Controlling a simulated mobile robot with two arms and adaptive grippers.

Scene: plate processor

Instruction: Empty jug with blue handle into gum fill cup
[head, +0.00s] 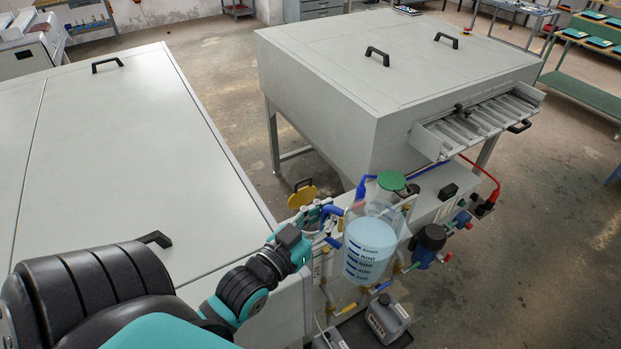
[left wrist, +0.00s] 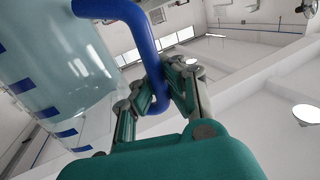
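The clear jug (head: 369,248) has blue scale marks and holds pale blue liquid; it looks upright in the head view. Its blue handle (left wrist: 143,38) is on the side toward my left gripper (head: 331,222). In the left wrist view, the fingers of my left gripper (left wrist: 160,85) are closed around the handle, with the jug wall (left wrist: 55,75) at left. A yellow lid (head: 302,194) and a green lid (head: 391,180) show behind the jug; I cannot tell which belongs to the gum fill cup. The cup opening is not clearly visible. My right gripper is not in view.
A large grey machine (head: 350,70) stands behind, with a slotted tray (head: 480,118) on its right. A grey cabinet top (head: 120,170) fills the left. Pipes, a dark blue filter (head: 431,238) and a grey canister (head: 387,318) crowd the jug. Open floor lies at right.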

